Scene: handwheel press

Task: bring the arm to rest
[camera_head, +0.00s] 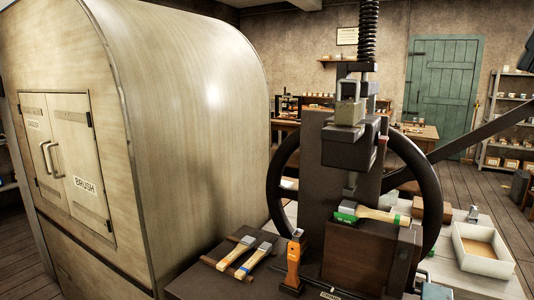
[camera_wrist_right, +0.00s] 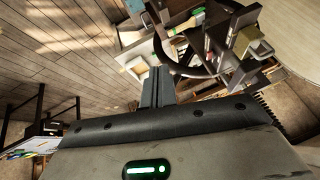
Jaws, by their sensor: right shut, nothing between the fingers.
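My right gripper (camera_wrist_right: 157,87) shows in the right wrist view with its two dark fingers closed together and nothing between them. It is apart from the press, whose dark frame and wheel show beyond the fingertips. In the head view the handwheel press (camera_head: 345,190) stands on the bench with its large dark wheel (camera_head: 430,185) behind the column and its screw (camera_head: 368,35) rising above. A tool with a green and pale wooden handle (camera_head: 375,215) lies on the block under the ram. Neither gripper shows in the head view.
A large cream cabinet (camera_head: 190,110) fills the left. Two wooden-handled tools (camera_head: 240,253) lie on a rack, and an orange-handled tool (camera_head: 293,262) stands at the bench front. An open white box (camera_head: 482,250) sits right of the press. A dark bar (camera_head: 460,145) slants across the right.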

